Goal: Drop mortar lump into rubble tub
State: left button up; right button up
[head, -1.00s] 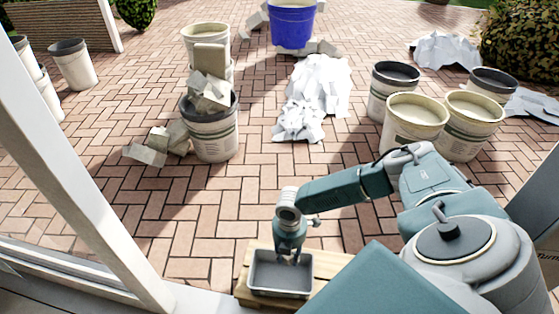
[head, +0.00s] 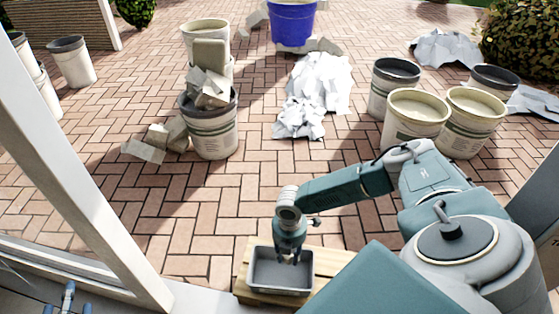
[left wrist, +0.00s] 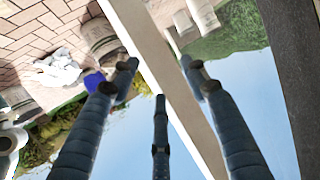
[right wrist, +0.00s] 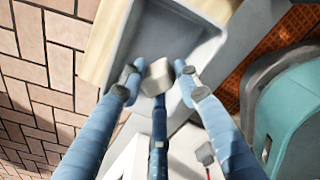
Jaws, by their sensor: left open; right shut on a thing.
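My right gripper (head: 289,256) is shut on a small pale grey mortar lump (right wrist: 157,76), seen between its fingertips (right wrist: 155,78) in the right wrist view. It holds the lump over a rectangular grey tray (head: 258,286) on a wooden stand. The tray also shows behind the lump in the right wrist view (right wrist: 165,35). A blue tub (head: 292,24) stands at the back of the paving; no label shows that it is the rubble tub. My left gripper (head: 68,294) is open and empty at the bottom left, also seen in the left wrist view (left wrist: 158,78).
A white bucket heaped with rubble (head: 210,136) stands left of centre, with loose pieces (head: 160,138) beside it. White crumpled sheeting (head: 318,85) lies in the middle. Several buckets (head: 415,120) stand at the right. A white frame post (head: 75,150) rises at the left. Brick paving between is clear.

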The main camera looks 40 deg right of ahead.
pick_arm(q)
jog(key=shift+w+d+r+t+h+b, duration=0.1)
jog(key=shift+w+d+r+t+h, duration=0.2)
jog(key=shift+r, duration=0.4)
jog(key=shift+w+r+t+y+b, duration=0.1)
jog(key=shift+r+t, duration=0.35)
jog(key=shift+r, duration=0.25)
jog(key=shift+w+d+r+t+h+b, duration=0.1)
jog(key=shift+w+d+r+t+h, duration=0.2)
jog(key=shift+r, duration=0.4)
pick_arm(e)
jog(key=shift+f, duration=0.35)
pick_arm(q)
jog(key=shift+s+a, duration=0.1)
jog(key=shift+a, duration=0.05)
pick_arm(e)
jog(key=o, duration=1.3)
notch_tip(320, 180, up, 8)
jog(key=shift+f, duration=0.2)
